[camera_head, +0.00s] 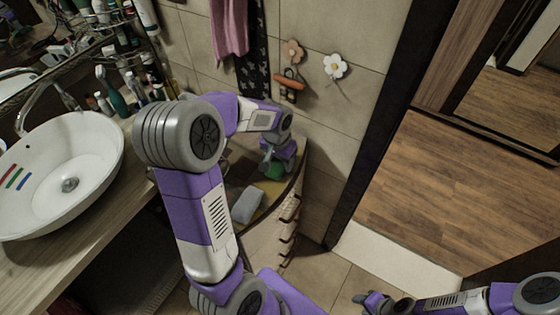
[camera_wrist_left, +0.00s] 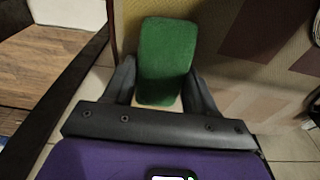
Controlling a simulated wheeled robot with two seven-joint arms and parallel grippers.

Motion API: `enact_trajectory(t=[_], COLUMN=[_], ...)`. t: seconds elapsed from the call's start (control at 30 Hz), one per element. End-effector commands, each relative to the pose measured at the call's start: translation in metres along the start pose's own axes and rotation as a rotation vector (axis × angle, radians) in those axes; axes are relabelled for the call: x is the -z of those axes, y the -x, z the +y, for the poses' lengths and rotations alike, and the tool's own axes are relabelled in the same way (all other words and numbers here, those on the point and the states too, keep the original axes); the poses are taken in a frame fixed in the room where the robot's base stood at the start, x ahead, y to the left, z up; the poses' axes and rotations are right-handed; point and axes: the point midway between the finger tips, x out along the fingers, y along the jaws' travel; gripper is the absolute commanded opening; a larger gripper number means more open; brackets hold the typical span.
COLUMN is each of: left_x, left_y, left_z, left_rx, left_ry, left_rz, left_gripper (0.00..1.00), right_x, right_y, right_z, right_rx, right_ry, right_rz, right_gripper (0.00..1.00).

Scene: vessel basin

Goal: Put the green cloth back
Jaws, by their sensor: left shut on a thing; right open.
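The green cloth (camera_wrist_left: 166,58) looks like a folded, block-shaped piece. In the left wrist view it sits between the two dark fingers of my left gripper (camera_wrist_left: 163,85), which is shut on it. In the head view a small part of the green cloth (camera_head: 274,171) shows at the left gripper (camera_head: 268,163), over the corner shelf by the tiled wall; my arm hides much of it. Whether the cloth touches the shelf cannot be told. My right gripper (camera_head: 368,299) is open and empty at the bottom of the head view, away from the cloth.
A grey cloth (camera_head: 247,205) lies on the corner shelf (camera_head: 268,212). A white basin (camera_head: 75,140) stands on the wooden counter at left, with bottles behind it. A pink towel (camera_head: 229,30) and flower-shaped hooks (camera_head: 335,66) are on the wall. A doorway opens at right.

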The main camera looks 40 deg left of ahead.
Motion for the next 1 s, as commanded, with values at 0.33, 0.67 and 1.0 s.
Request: enact_trajectory(t=[0.33, 0.67, 1.0], left_x=[-0.001, -0.001, 0.001], left_y=[-0.004, -0.003, 0.017], left_z=[0.0, 0.0, 0.0], left_rx=[0.0, 0.001, 0.001], left_ry=[0.0, 0.0, 0.0], left_rz=[0.0, -0.001, 0.003], left_gripper=[0.32, 0.82, 0.82], right_x=[0.0, 0.0, 0.0], right_y=[-0.002, -0.002, 0.004], right_z=[0.001, 0.001, -0.002], right_rx=[0.0, 0.0, 0.0], right_ry=[0.0, 0.0, 0.0], right_rz=[0.0, 0.0, 0.0], right_gripper=[0.43, 0.43, 0.43])
